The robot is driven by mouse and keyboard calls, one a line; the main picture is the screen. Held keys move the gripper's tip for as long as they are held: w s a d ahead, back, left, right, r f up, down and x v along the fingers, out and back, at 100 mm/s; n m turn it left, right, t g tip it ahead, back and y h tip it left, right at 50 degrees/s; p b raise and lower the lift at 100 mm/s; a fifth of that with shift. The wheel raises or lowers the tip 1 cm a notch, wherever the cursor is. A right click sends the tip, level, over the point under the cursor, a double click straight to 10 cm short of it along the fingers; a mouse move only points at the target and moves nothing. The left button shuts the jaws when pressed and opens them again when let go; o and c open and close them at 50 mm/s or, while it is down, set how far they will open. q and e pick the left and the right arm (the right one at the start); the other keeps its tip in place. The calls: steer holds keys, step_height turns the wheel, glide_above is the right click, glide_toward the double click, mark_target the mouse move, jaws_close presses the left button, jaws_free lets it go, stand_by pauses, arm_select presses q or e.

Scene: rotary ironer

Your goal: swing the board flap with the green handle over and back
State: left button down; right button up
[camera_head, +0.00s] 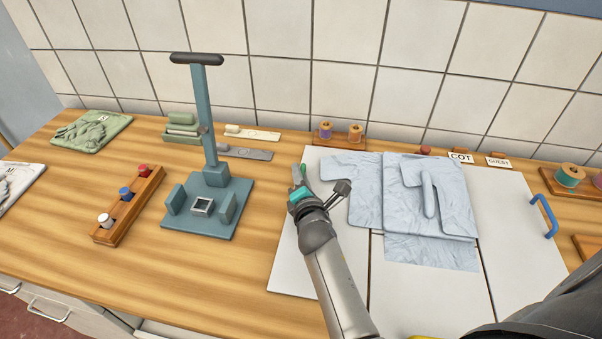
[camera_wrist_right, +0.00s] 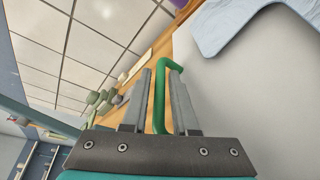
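The white board has a left flap (camera_head: 291,265) that lies flat, with a green handle (camera_head: 303,169) at its left edge, partly hidden by my right gripper (camera_head: 297,178). In the right wrist view the green handle (camera_wrist_right: 160,100) stands between the two fingers of this gripper (camera_wrist_right: 160,98). Narrow gaps show on both sides of the handle, so the fingers look open around it. A pale blue garment (camera_head: 455,205) lies on the board, its left part reaching onto the left flap. My left gripper is not in view.
The board's right flap (camera_head: 517,235) has a blue handle (camera_head: 544,216). A teal press stand (camera_head: 205,205) and a wooden rack (camera_head: 128,206) with spools stand left of the board. Thread spools (camera_head: 340,132) sit behind it. Bare wood lies at front left.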

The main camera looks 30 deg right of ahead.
jaws_close()
stand_by(1.4)
